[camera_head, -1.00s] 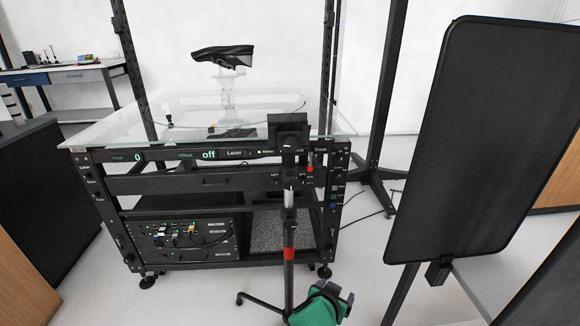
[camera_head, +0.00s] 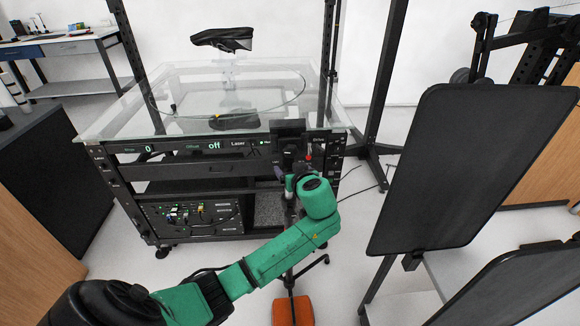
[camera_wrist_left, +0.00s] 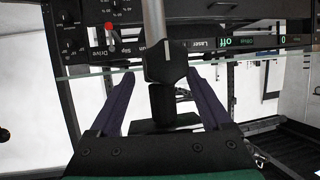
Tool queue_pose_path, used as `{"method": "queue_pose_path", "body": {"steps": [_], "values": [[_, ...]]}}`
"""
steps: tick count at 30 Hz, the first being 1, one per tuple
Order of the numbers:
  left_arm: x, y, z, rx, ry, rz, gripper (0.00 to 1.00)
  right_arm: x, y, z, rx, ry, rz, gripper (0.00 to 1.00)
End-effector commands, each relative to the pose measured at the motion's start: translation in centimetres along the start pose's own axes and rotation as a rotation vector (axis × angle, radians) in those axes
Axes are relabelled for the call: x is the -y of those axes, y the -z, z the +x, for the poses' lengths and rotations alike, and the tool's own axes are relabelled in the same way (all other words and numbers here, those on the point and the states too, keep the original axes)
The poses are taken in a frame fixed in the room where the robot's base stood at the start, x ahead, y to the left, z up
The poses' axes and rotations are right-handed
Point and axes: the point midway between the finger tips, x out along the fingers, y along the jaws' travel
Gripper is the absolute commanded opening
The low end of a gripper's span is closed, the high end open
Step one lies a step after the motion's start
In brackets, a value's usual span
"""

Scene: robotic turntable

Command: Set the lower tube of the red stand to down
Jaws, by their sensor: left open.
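The stand stands in front of the rack, with a black box-shaped head (camera_head: 288,130) on top in the head view. My green left arm hides most of its pole, including the red band; a dark leg (camera_head: 314,263) shows below. In the left wrist view a silver tube (camera_wrist_left: 153,25) runs into a black collar (camera_wrist_left: 166,64), with a black knob (camera_wrist_left: 162,105) nearer me. My left gripper (camera_wrist_left: 160,76) is open, its purple fingers on either side of collar and knob. I cannot tell whether they touch. My right gripper is not in view.
The black rack (camera_head: 190,170) with a glass top (camera_head: 120,115) is right behind the stand. A red-tipped switch (camera_wrist_left: 109,26) is close by in the wrist view. A dark panel (camera_head: 455,165) stands at right. An orange block (camera_head: 292,312) is low in front.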

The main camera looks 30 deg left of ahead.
Motion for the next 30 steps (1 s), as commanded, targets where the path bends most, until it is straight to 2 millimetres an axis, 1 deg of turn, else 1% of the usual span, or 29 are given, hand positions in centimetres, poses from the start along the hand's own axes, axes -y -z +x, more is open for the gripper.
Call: {"method": "queue_pose_path", "body": {"steps": [1,3,10,11,12,14,15,16,17,23,26,30], "values": [[0.1,0.1,0.6,-0.002,0.002,0.001,0.82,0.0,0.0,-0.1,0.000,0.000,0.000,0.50],[0.1,0.1,1.0,-0.002,0.000,0.000,0.82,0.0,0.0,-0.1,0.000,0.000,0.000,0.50],[0.0,0.0,1.2,0.000,0.000,0.000,0.82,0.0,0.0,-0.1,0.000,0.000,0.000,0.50],[0.0,0.0,1.2,0.000,0.000,0.000,0.74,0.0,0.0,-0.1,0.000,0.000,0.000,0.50],[0.0,0.0,1.2,0.000,0.000,0.000,0.59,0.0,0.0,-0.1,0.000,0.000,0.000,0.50],[0.0,0.0,1.1,0.000,0.000,0.000,0.36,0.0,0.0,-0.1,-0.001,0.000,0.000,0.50],[0.0,0.0,1.1,0.000,0.000,0.000,0.21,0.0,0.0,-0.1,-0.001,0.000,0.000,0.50],[0.0,0.0,1.1,0.000,0.000,0.000,0.09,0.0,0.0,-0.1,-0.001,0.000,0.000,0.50],[0.0,0.0,1.1,0.000,0.000,0.000,0.00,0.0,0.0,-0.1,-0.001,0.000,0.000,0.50],[0.0,-0.2,1.2,0.001,0.000,0.001,0.00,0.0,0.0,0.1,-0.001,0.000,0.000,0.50],[0.0,-1.4,1.7,0.001,0.000,0.001,0.00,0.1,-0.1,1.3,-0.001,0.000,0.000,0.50],[-0.1,-3.8,2.7,0.003,0.000,0.000,0.00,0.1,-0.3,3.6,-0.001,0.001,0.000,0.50]]}}
